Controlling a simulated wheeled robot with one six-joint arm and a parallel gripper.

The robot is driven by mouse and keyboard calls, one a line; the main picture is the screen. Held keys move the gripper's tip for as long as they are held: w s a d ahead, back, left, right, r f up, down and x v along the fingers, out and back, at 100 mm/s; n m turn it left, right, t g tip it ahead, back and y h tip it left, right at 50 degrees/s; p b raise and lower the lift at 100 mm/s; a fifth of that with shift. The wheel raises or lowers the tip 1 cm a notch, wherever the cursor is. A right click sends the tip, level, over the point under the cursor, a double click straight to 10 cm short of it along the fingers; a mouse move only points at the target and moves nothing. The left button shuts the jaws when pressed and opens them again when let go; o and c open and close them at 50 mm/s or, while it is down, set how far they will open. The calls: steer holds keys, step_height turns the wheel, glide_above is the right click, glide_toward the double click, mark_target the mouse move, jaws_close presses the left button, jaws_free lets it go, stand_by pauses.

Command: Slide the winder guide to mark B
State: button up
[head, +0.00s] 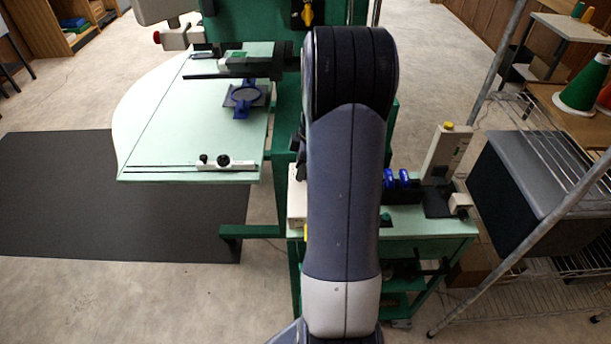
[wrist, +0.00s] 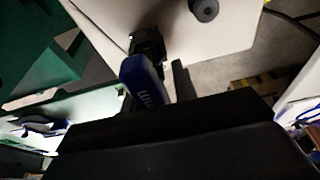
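My arm fills the middle of the head view and hides my gripper there. In the wrist view the dark body of my gripper (wrist: 175,135) crosses the bottom; its fingertips cannot be made out clearly. A blue rounded part (wrist: 144,82) with white marks stands just beyond it, beside a black fitting (wrist: 148,44); I cannot tell whether they touch my gripper. In the head view blue spools (head: 397,179) sit on the green bench (head: 425,222), beside a pale upright unit (head: 445,152) with a yellow top. I cannot clearly identify the winder guide or mark B.
A grey bin (head: 538,160) and wire shelving (head: 510,305) stand at right.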

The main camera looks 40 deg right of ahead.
jaws_close()
steer(key=shift+w+d, duration=0.1)
steer(key=shift+w, duration=0.05)
steer(key=shift+w+d, duration=0.45)
steer(key=shift+w, duration=0.15)
steer(key=shift+o, duration=1.2)
jaws_free()
